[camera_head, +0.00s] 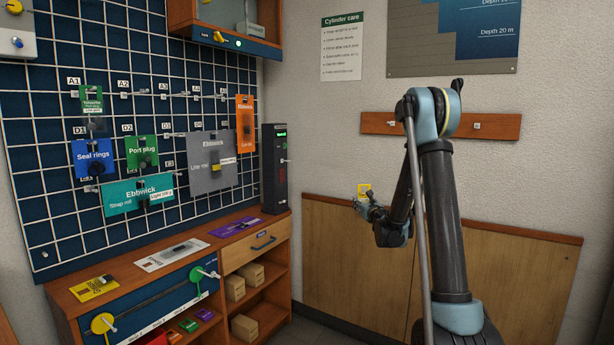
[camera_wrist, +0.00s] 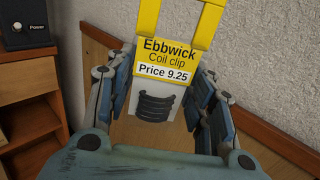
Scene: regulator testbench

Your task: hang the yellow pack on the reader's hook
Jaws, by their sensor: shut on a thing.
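My gripper (camera_head: 369,206) is shut on the yellow pack (camera_head: 364,190), held in the air in front of the wooden wall panel. In the wrist view the yellow pack (camera_wrist: 166,64) reads "Ebbwick Coil clip, Price 9.25". It has a yellow frame-like top with an opening and a pale lower part with dark coils. The fingers (camera_wrist: 160,88) of my gripper are on both sides of it. The reader seems to be the black upright box (camera_head: 273,168) with a small green display, left of my gripper and apart from it. A short hook (camera_head: 286,160) sticks out from its right side.
A blue grid board (camera_head: 60,215) with several hung packs fills the left. The wooden cabinet (camera_head: 265,222) below bears flat packs, including another yellow one (camera_head: 93,288). A wooden rail (camera_head: 385,123) is on the back wall. The space between reader and gripper looks clear.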

